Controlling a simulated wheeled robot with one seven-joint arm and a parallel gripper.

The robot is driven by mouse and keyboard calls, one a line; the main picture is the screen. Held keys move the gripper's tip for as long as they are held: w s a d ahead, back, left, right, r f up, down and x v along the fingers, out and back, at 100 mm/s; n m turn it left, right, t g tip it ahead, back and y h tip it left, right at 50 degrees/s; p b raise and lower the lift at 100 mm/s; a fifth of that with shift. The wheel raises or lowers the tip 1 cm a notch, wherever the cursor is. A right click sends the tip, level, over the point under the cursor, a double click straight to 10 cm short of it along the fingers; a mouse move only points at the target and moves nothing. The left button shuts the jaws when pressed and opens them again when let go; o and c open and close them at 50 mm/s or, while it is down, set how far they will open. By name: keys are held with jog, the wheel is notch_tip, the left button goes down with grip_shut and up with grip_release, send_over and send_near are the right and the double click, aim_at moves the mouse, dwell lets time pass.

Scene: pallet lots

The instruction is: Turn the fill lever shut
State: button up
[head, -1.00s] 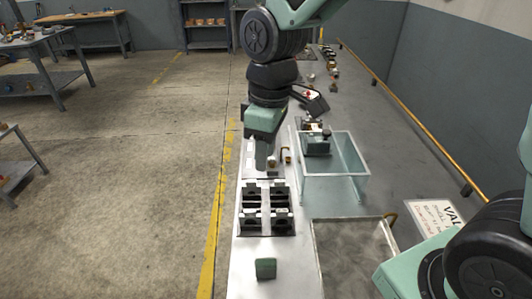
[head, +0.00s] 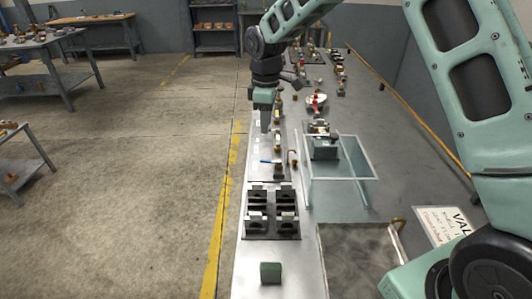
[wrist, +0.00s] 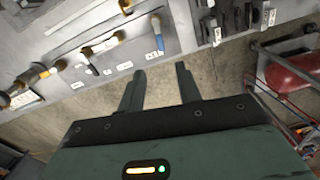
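A small lever with a blue handle (head: 266,161) sits on a fitting on the metal bench; in the wrist view its blue handle (wrist: 159,40) stands at the upper middle. I cannot read the small labels, so I cannot tell whether it is the fill lever. My gripper (head: 265,130) is above the bench, beyond the blue handle in the head view. In the wrist view my gripper (wrist: 158,80) is open and empty, fingers apart, with the floor behind them and the blue handle beyond the fingertips.
A clear-walled tank (head: 340,190) stands right of the lever. A black fixture block (head: 271,212) and a green block (head: 271,272) are nearer on the bench. A water-like basin (head: 355,262) is at the front right. Brass fittings (wrist: 103,45) line the bench.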

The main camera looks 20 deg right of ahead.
aim_at(266, 160)
notch_tip(266, 160, down, 12)
jog(key=shift+p, duration=0.95)
grip_shut()
